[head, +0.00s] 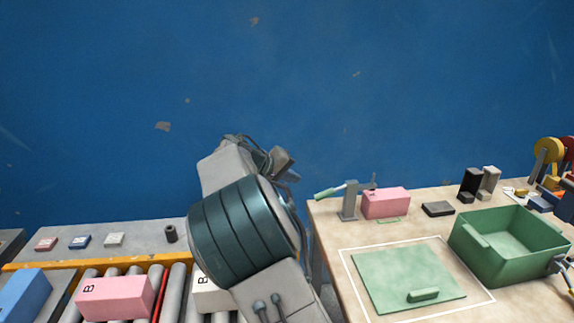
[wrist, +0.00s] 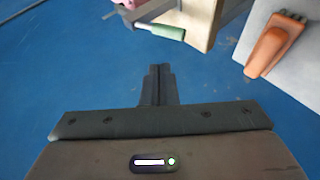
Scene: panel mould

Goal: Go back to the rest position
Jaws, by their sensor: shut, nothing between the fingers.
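My gripper shows in the wrist view (wrist: 158,84) with its dark fingers together and nothing between them. Blue floor or wall fills most of the view behind it. In the head view my arm rises between the conveyor and the bench, and the gripper itself cannot be made out clearly. A green panel (head: 405,275) with a small raised green handle lies flat inside a white outline on the bench. A pink block (head: 386,203) sits behind it, beside a grey clamp stand (head: 349,200) with a green-handled lever (head: 327,193).
A green bin (head: 510,246) stands at the bench's right. A roller conveyor (head: 177,290) carries a pink block (head: 115,298) and a blue block (head: 24,294) at left. The wrist view shows a green handle (wrist: 163,31) near the fingers and an orange object (wrist: 274,46) at upper right.

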